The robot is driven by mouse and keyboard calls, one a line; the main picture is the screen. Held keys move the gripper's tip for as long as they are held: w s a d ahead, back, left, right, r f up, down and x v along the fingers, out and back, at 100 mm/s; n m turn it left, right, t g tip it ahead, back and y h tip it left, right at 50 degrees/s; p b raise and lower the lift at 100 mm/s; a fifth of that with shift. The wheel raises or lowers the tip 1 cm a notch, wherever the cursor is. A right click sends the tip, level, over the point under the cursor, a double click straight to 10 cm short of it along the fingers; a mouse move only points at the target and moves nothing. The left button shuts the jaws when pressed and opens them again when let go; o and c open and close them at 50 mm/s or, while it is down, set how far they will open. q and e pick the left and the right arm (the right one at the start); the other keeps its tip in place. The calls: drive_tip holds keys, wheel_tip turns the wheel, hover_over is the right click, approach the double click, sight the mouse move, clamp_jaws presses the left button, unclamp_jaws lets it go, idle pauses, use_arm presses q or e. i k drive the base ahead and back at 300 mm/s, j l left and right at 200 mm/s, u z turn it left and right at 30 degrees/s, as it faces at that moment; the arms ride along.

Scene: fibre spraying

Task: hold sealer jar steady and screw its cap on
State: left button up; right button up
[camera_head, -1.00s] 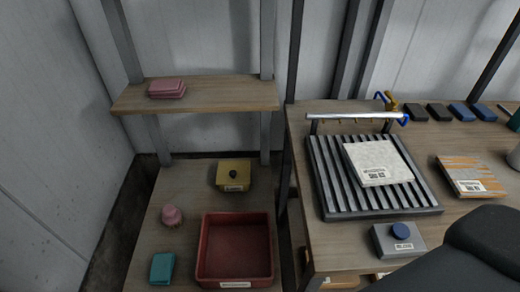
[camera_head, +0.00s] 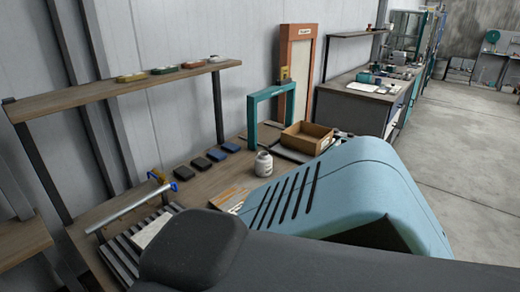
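A small white jar (camera_head: 263,164) stands upright on the wooden workbench, near the middle of the camera_head view. It looks like the sealer jar. It has a narrow neck, but it is too small to tell whether a cap is on it. No separate cap can be made out. Neither gripper is in view. A dark arm link of mine fills the lower part of the view and hides the front of the bench.
A cardboard box (camera_head: 306,138) and a teal frame (camera_head: 253,112) stand behind the jar. Black and blue blocks (camera_head: 216,155) lie to its left. A ribbed rack (camera_head: 120,258) is at lower left. Open floor (camera_head: 470,140) lies right.

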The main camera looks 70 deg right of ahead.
sight(263, 161)
drive_tip(key=k+l, duration=0.2)
drive_tip(key=k, duration=0.2)
drive_tip(key=z, duration=2.15)
